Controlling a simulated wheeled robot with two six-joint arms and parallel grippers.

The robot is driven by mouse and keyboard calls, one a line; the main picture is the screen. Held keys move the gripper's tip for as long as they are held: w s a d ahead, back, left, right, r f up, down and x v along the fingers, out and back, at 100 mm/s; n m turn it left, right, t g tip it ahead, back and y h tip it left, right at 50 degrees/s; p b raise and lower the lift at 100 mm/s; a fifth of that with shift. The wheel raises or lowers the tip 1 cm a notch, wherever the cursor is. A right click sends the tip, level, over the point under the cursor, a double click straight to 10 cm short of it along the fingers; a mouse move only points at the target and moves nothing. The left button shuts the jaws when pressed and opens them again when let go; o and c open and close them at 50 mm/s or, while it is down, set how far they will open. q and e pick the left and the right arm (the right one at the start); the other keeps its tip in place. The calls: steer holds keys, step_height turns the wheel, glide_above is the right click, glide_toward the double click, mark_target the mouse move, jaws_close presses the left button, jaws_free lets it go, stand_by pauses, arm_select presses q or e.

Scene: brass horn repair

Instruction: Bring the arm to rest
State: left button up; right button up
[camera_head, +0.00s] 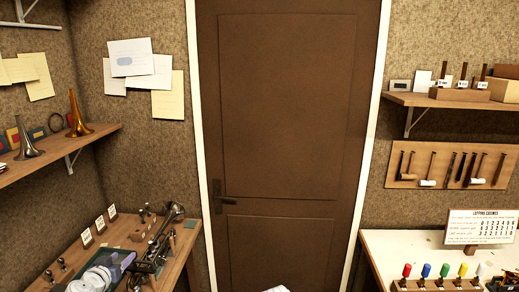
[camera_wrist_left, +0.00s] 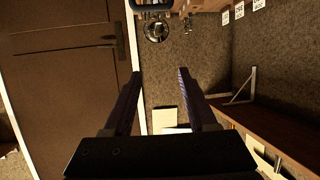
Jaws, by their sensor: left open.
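I cannot tell exactly how near the gripper is to the bench parts. My right gripper is not in view.
A wall shelf (camera_head: 95,135) with a brass bell (camera_head: 75,115) juts out above the left bench. A closed brown door (camera_head: 285,110) is in the middle. A right bench (camera_head: 400,245) holds coloured-handled tools (camera_head: 427,271), below a rack of hammers (camera_head: 430,166).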

arm_select(q)
steer(key=s+d+f+m+g+h+b, duration=0.1)
steer(key=d+f+g+h+b, duration=0.1)
steer(key=d+f, duration=0.45)
steer(key=s+d+f+m+g+h+b, duration=0.1)
steer(key=d+f+m+g, duration=0.15)
steer(key=d, duration=0.75)
steer(key=s+d+f+g+h+b, duration=0.1)
steer(key=d+f+g+h+b, duration=0.1)
steer(key=d+f, duration=0.45)
steer(key=s+d+f+g+y+b, duration=0.2)
steer(key=s+d+f+g, duration=0.2)
steer(key=s+d, duration=0.2)
steer(key=s+d+f+m+g+y+b, duration=0.1)
steer(key=s+d+f+g+y+b, duration=0.2)
steer(key=s+d, duration=0.4)
steer(key=s+f+g, duration=0.1)
steer(key=s, duration=0.3)
steer(key=shift+d+f, duration=0.3)
steer(key=shift+f, duration=0.05)
